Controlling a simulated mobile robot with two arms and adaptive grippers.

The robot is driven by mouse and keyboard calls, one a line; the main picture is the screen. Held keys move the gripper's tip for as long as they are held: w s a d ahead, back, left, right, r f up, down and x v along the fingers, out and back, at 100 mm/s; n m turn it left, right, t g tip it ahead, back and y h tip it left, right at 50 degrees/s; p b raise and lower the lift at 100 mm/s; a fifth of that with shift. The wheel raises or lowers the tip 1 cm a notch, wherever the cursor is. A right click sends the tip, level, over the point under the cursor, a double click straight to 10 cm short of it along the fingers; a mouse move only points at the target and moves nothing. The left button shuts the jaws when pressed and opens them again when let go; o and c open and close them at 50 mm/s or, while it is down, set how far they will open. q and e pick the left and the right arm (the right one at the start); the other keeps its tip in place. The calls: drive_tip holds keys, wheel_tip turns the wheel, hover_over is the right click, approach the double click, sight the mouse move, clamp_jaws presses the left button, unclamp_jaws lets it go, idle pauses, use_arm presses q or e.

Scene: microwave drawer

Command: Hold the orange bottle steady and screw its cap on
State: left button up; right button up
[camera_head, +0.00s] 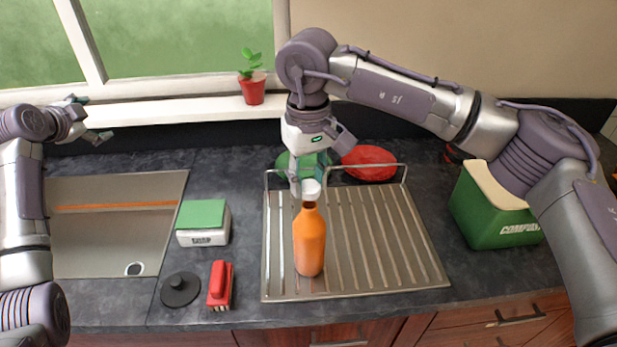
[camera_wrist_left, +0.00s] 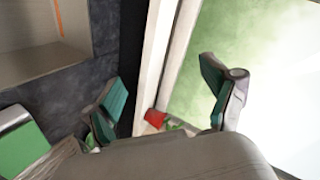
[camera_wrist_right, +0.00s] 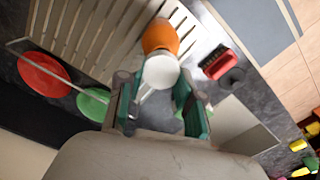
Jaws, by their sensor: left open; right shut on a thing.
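The orange bottle (camera_head: 310,240) stands upright on the ribbed metal drainboard; its body also shows in the right wrist view (camera_wrist_right: 160,37).
The metal drainboard (camera_head: 400,255) has a wire rack behind with a red plate (camera_head: 369,162) and a green plate (camera_head: 290,162). A red brush (camera_head: 220,285), black stopper (camera_head: 180,290) and green-topped box (camera_head: 203,222) lie left. A sink (camera_head: 90,235) and green compost bin (camera_head: 485,215) flank them.

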use_arm(q)
drive_tip(key=s+d+f+m+g+h, duration=0.1)
drive_tip(key=s+d+f+h, duration=0.1)
drive_tip(key=d+f, duration=0.2)
drive_tip(key=s+d+f+g+h, duration=0.2)
drive_tip(key=d+f, duration=0.2)
drive_tip(key=d, duration=0.6)
drive_tip(key=s+d+f+m+g+h, duration=0.1)
drive_tip(key=s+d+f+g+h, duration=0.1)
drive_tip(key=d+f, duration=0.3)
drive_tip(key=shift+s+d+m+h, duration=0.15)
drive_tip(key=shift+s+d+h, duration=0.15)
drive_tip(key=shift+d, duration=0.3)
drive_tip(key=shift+s+d+m+h, duration=0.15)
drive_tip(key=shift+s+d+h, duration=0.1)
drive_tip(key=shift+d, duration=0.3)
drive_tip(key=s+d+f+m+g+h, duration=0.1)
drive_tip(key=s+d+f+g+h, duration=0.25)
drive_tip(key=s+d, duration=0.45)
drive_tip(key=m+g+h, duration=0.1)
drive_tip(key=m+g, duration=0.1)
drive_tip(key=g, duration=0.2)
approach(304, 255)
drive_tip(key=w+f, duration=0.2)
drive_tip(key=f, duration=0.1)
drive_tip(key=w+f, duration=0.1)
drive_tip(key=shift+d+f, duration=0.25)
drive_tip(key=x, duration=0.9)
drive_tip(key=shift+d+f, duration=0.1)
drive_tip(key=shift+d, duration=0.25)
